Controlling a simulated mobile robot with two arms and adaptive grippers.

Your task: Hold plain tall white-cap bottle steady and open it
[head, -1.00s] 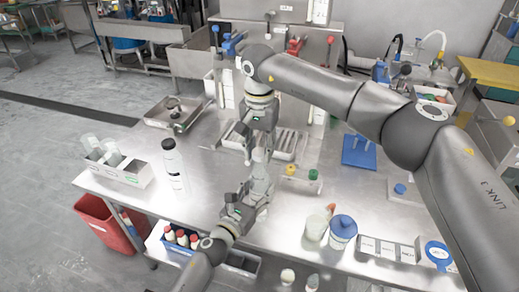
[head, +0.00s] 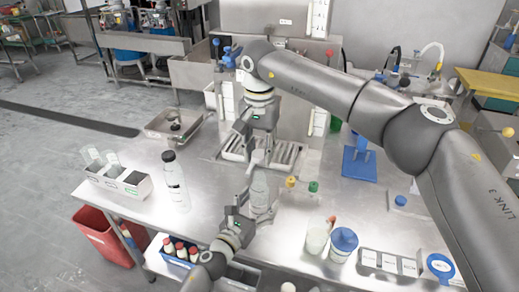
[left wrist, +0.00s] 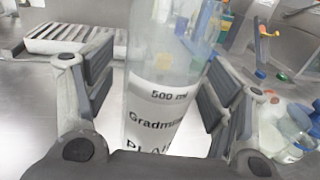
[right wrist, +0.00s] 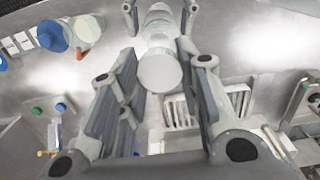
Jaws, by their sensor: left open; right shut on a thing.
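The tall plain white-cap bottle (head: 261,190) is clear with a white label and stands upright near the table's middle. In the left wrist view its label reads "500 ml" and the bottle (left wrist: 155,118) is between my left fingers. My left gripper (left wrist: 163,92) is open around its body, with a gap visible on the left side. My right gripper (head: 259,147) comes from above and is shut on the white cap (head: 257,157). In the right wrist view the cap's round top (right wrist: 160,71) shows between the fingers. Whether the cap is still seated on the neck is unclear.
A black-capped bottle (head: 174,182) stands to the left, beside a box with compartments (head: 132,190). A slotted metal tray (head: 289,153) lies behind. Bare table lies left of the bottle.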

